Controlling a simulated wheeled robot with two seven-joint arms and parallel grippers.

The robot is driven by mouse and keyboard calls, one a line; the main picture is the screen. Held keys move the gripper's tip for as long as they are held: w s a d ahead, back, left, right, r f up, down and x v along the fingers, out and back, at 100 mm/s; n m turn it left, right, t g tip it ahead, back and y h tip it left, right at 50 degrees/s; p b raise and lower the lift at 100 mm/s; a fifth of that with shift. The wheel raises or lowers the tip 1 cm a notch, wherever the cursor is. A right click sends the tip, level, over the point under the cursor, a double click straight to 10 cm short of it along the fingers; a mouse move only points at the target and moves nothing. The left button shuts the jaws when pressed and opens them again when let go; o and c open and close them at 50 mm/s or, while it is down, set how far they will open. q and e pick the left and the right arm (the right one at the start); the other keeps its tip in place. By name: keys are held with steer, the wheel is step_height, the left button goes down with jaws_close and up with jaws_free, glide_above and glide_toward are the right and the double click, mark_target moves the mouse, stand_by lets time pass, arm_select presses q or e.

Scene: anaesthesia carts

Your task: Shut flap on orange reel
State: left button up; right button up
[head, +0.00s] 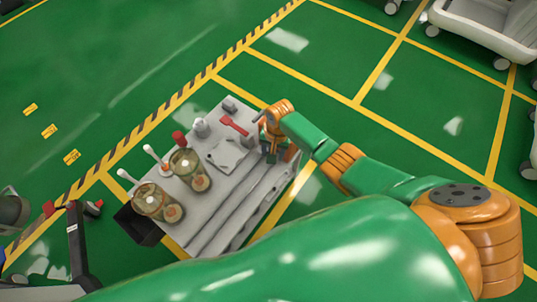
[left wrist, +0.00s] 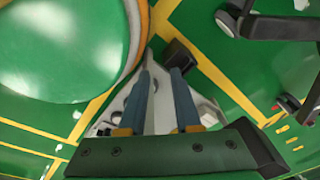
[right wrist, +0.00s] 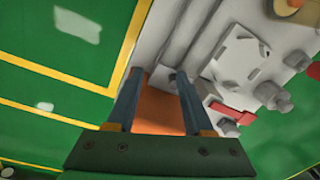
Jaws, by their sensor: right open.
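An orange thing (right wrist: 158,108), probably the orange reel, shows between the fingers of my right gripper (right wrist: 155,84) in the right wrist view. It lies at the edge of the grey cart (right wrist: 178,25), and the fingers hide its sides. In the head view an orange patch (head: 290,154) shows beside my right gripper (head: 271,153) at the cart's right end. The right gripper is open and points down there; I cannot tell whether it touches the reel. I cannot make out the flap. My left gripper (left wrist: 164,76) is open and empty in the left wrist view, above the cart's other end.
The cart top holds two clear jars (head: 150,199) (head: 185,161), a white plate (head: 226,155), a red-handled item (head: 234,125) and small knobs. A dark bin (head: 138,226) hangs at its left end. Green floor with yellow lines is open beyond the cart.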

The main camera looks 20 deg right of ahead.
mark_target(268, 150)
steer(key=w+r+m+b, duration=0.1)
steer(key=b, duration=0.1)
steer(key=w+r+m+b, duration=0.1)
steer(key=w+r+b, duration=0.1)
steer(key=shift+w+a+r, duration=0.15)
steer(key=shift+w+a, duration=0.15)
steer(key=shift+a, duration=0.1)
step_height(268, 150, down, 4)
steer(key=shift+r+b, duration=0.2)
steer(key=shift+b, duration=1)
step_height(268, 150, down, 2)
steer(key=shift+f+b, duration=0.15)
steer(key=shift+b, duration=0.45)
steer(key=shift+f, duration=0.15)
arm_select(q)
steer(key=w+a+f, duration=0.1)
steer(key=w+f, duration=0.2)
steer(key=f, duration=0.5)
steer(key=shift+w+a+f+t, duration=0.25)
steer(key=shift+a+f+t, duration=0.1)
steer(key=shift+a+t, duration=0.05)
arm_select(e)
jaws_close()
